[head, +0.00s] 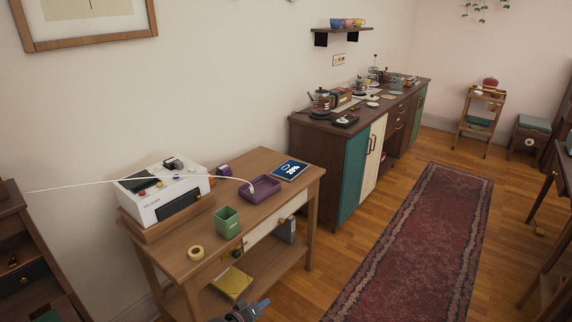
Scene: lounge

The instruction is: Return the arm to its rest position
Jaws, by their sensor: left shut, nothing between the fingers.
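My left gripper (256,307) shows at the bottom edge of the head view, in front of the wooden table (233,181). It is dark with a bluish tip, and it is shut with nothing in it. It appears apart from the table and the things on it. The rest of the left arm is cut off by the frame's lower edge. My right gripper is out of view.
The table carries a white printer-like machine (166,193), a green cup (227,221), a purple tray (263,188), a tape roll (196,253) and a tablet (290,170). A yellow book (232,283) lies on its lower shelf. The red rug (412,255) is clear.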

